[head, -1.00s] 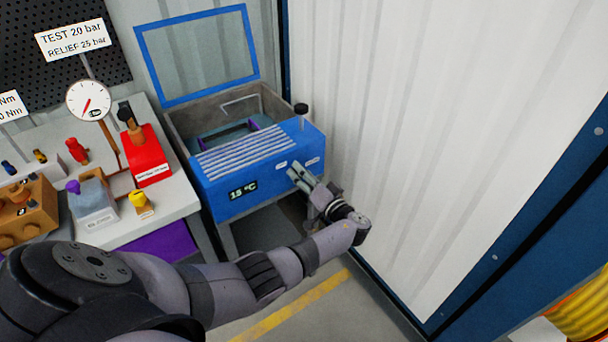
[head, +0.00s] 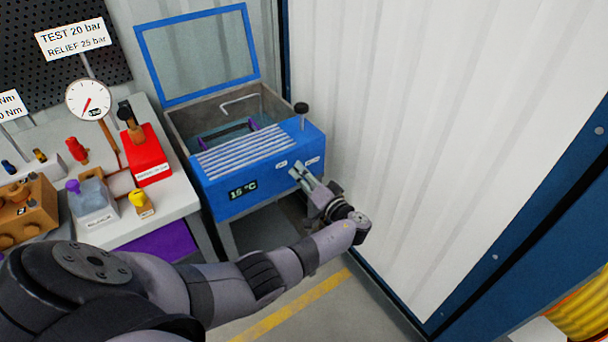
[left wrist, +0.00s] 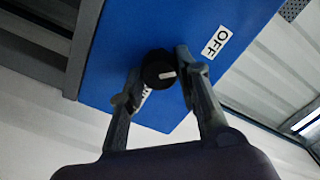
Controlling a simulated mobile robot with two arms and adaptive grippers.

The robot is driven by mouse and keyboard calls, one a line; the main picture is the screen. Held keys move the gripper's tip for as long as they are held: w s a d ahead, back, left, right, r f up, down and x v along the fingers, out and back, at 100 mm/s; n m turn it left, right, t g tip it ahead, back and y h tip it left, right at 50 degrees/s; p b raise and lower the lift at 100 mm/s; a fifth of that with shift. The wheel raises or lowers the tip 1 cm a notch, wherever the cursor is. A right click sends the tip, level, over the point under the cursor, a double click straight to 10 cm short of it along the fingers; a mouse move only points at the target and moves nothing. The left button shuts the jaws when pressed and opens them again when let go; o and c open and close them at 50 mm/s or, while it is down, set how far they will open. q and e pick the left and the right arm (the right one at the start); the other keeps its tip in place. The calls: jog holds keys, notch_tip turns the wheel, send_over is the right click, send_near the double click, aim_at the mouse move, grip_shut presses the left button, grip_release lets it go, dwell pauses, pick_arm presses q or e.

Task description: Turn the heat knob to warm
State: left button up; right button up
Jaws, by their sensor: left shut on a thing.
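The blue heating box (head: 272,185) stands with a front panel that reads 15 °C on its display (head: 243,190). The heat knob (left wrist: 158,68) is black and round with a white mark; in the head view my gripper hides it. My left gripper (head: 299,172) is shut on the knob at the panel, below two small white labels. In the left wrist view its fingers sit on either side of the knob. An OFF label (left wrist: 216,42) lies to the right of the knob. Another label beside the left finger is partly hidden. My right gripper is not in view.
The box's framed lid (head: 197,55) stands open behind a ribbed cover (head: 240,150) and a black-topped post (head: 301,110). A bench with a gauge (head: 88,100) and a red block (head: 148,160) is at the left. A white corrugated wall (head: 420,120) is close on the right.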

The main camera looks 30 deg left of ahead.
pick_arm(q)
jog(key=shift+s+f+m+p, duration=0.15)
jog(key=shift+m+p, duration=0.7)
jog(key=shift+m, duration=5.65)
jog(key=shift+w+f+m+p, duration=0.1)
jog(key=shift+m+p, duration=0.7)
jog(key=shift+m, duration=6)
jog(key=shift+s, duration=0.1)
jog(key=o, duration=1.1)
jog(key=shift+o, duration=0.2)
